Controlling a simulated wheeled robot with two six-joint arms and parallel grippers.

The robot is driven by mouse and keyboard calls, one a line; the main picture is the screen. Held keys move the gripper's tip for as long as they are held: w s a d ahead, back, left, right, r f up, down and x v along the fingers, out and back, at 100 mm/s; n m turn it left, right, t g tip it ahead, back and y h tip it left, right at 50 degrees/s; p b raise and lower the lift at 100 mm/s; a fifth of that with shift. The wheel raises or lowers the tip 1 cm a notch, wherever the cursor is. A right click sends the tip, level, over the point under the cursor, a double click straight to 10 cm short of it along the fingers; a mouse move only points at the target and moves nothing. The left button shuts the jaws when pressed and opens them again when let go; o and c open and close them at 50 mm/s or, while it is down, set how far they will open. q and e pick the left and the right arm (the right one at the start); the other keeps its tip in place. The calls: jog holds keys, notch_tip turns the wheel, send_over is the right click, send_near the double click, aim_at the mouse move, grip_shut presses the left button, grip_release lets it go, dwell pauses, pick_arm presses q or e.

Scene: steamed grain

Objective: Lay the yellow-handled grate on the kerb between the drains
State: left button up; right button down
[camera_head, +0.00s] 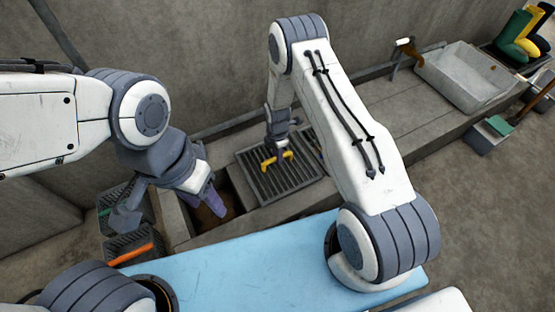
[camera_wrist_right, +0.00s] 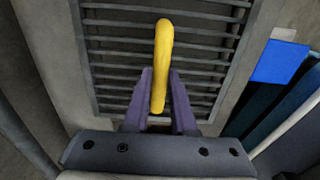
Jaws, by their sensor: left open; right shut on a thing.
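The dark slatted grate (camera_head: 250,178) lies roughly level at the concrete kerb (camera_head: 370,120) in the head view, just right of an open drain (camera_head: 212,212). My right gripper (camera_head: 278,155) is shut on its yellow handle (camera_head: 268,163). In the right wrist view the handle (camera_wrist_right: 163,50) stands between the purple fingers (camera_wrist_right: 158,105), with the grate's slats (camera_wrist_right: 205,60) behind it. I cannot tell whether the grate rests on the kerb or hangs just above it. My left gripper (camera_head: 207,200) is open and empty above the open drain. The concrete under the grate is hidden.
Two dark crates stand at the left, one with a green item (camera_head: 105,212), one with an orange item (camera_head: 135,254). A pale basin (camera_head: 465,80) stands on the kerb at the back right, near green and yellow boots (camera_head: 520,45). The kerb's middle stretch is clear.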

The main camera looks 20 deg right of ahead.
notch_tip(320, 180, down, 2)
jog(key=shift+f+b, duration=0.1)
jog(key=shift+b, duration=0.2)
jog(key=c, duration=1.2)
grip_release()
jog(key=o, duration=0.5)
jog(key=shift+c, duration=0.2)
